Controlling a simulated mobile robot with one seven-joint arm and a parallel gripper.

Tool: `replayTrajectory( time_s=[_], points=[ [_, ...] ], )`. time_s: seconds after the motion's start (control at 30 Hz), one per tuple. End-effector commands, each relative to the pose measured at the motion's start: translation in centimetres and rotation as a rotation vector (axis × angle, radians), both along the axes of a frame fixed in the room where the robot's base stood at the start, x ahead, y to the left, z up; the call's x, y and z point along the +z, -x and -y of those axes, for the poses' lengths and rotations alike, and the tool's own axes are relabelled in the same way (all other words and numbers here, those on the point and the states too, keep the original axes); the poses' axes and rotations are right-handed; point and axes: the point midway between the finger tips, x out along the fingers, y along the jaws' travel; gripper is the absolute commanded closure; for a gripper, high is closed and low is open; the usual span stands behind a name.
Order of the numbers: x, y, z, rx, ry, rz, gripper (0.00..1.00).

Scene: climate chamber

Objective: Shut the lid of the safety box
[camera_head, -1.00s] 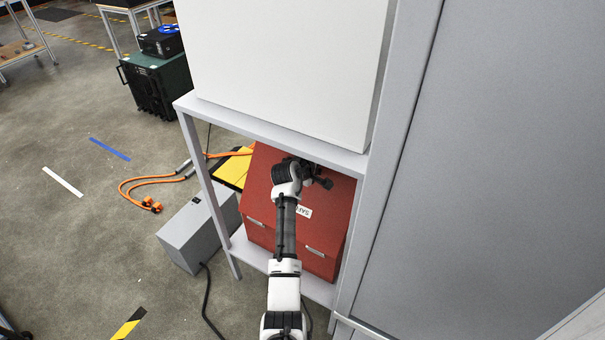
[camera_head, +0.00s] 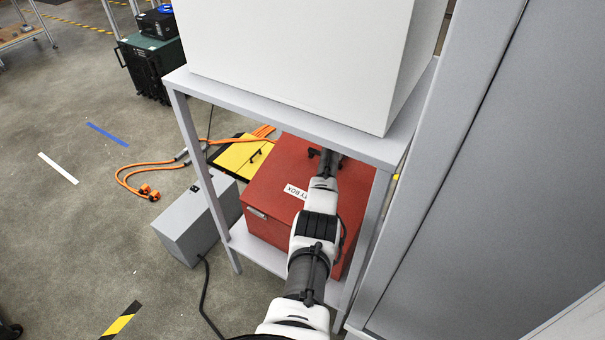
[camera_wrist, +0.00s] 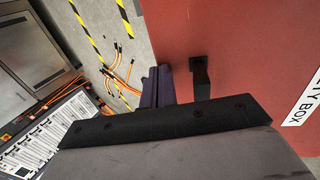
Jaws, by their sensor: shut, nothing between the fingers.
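The red safety box (camera_head: 255,224) sits on the lower shelf of a grey stand. Its red lid (camera_head: 285,165), with a white label, lies flat or nearly flat over the box. My arm covers the right part of the front edge, so I cannot tell whether a small gap remains there. My gripper (camera_head: 325,158) is shut and empty, over the rear part of the lid under the upper shelf. In the wrist view the gripper fingers (camera_wrist: 182,86) are close to the red lid surface (camera_wrist: 245,50); contact is unclear.
The upper shelf (camera_head: 290,125) with a white cabinet (camera_head: 290,50) stands low over my arm. The stand's legs flank the box. A grey case (camera_head: 195,222) stands on the floor at left. Orange cables (camera_head: 140,165) and a yellow panel (camera_head: 240,155) lie behind it. Open floor is further left.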

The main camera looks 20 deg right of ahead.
Motion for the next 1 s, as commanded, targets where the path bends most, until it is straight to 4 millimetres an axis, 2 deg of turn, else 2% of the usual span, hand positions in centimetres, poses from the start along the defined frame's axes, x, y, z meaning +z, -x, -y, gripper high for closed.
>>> replayTrajectory(
  time_s=[0.03, 0.1, 0.5, 0.7, 1.0],
  points=[
    [-1.9, -0.1, 0.3, 0.0, 0.001, 0.0, 1.0],
    [-2.9, -0.3, 0.7, 0.0, 0.001, 0.0, 1.0],
    [-7.9, -1.2, 2.0, 0.0, 0.002, 0.001, 1.0],
    [-9.2, -1.4, 2.3, 0.0, 0.002, 0.001, 1.0],
    [-10.1, -1.4, 2.4, 0.001, 0.0, 0.0, 1.0]
  ],
)
